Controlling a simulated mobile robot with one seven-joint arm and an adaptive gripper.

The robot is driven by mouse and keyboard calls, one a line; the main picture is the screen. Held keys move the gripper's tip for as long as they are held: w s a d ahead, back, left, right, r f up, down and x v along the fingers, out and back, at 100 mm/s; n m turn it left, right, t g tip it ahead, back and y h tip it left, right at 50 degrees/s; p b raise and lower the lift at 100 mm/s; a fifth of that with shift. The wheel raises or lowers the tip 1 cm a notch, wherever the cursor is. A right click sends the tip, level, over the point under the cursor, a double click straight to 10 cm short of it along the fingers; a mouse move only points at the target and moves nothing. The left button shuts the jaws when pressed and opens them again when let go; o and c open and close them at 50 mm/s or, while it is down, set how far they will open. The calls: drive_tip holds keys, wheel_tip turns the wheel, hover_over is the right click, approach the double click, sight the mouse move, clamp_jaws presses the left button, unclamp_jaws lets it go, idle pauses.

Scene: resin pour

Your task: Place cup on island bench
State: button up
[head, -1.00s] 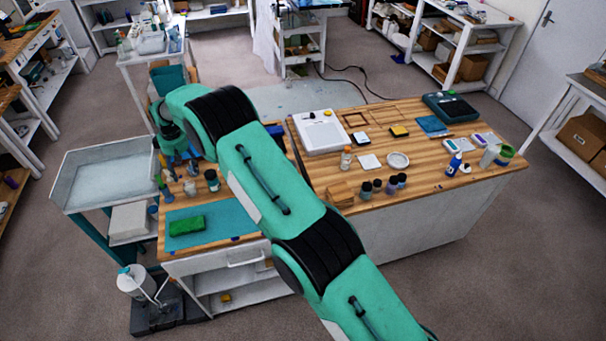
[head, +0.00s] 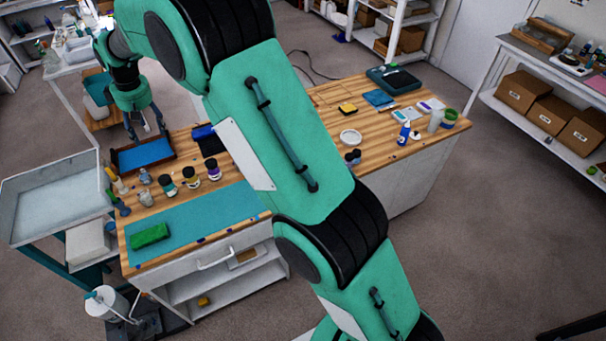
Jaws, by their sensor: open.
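The island bench (head: 290,215) has a striped wooden top that runs across the middle of the head view. My gripper (head: 146,127) is at the bench's back left, above or beside a dark-framed blue tray (head: 146,154). Its fingers point down and are spread apart. A small pale patch shows near the fingers; I cannot tell what it is. A translucent cup-like container (head: 436,119) stands at the right end of the bench, and a small grey container (head: 145,197) stands at the left end. I cannot tell which is the task's cup. My arm hides the bench's middle.
Several small bottles (head: 191,179) stand behind the teal mat (head: 195,222), which carries a green block (head: 150,235). A grey tray cart (head: 50,198) is at the left. A blue-white bottle (head: 403,132) and a white dish (head: 350,137) stand on the right part.

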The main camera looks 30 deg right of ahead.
drive_tip(key=s+d+r+m+t, duration=0.1)
drive_tip(key=s+d+r+m, duration=0.1)
drive_tip(key=s+d+r, duration=0.9)
drive_tip(key=s+d+r+m+t, duration=0.1)
drive_tip(key=s+d+r+m, duration=0.1)
drive_tip(key=s+d+r, duration=0.9)
drive_tip(key=s+d+f+m, duration=0.1)
drive_tip(key=s+d, duration=0.1)
drive_tip(key=s, duration=0.8)
drive_tip(key=s+d+f+m+t, duration=0.1)
drive_tip(key=s+d+f, duration=0.1)
drive_tip(key=s, duration=0.9)
drive_tip(key=s+d+f+m+h, duration=0.1)
drive_tip(key=s+d, duration=0.3)
drive_tip(key=s, duration=0.6)
drive_tip(key=shift+s+f+m+t, duration=0.3)
drive_tip(key=shift+f+m, duration=0.2)
drive_tip(key=shift+f, duration=0.1)
drive_tip(key=shift+d, duration=0.1)
wheel_tip(320, 180, down, 11)
drive_tip(key=b, duration=1.1)
drive_tip(key=shift+f, duration=0.15)
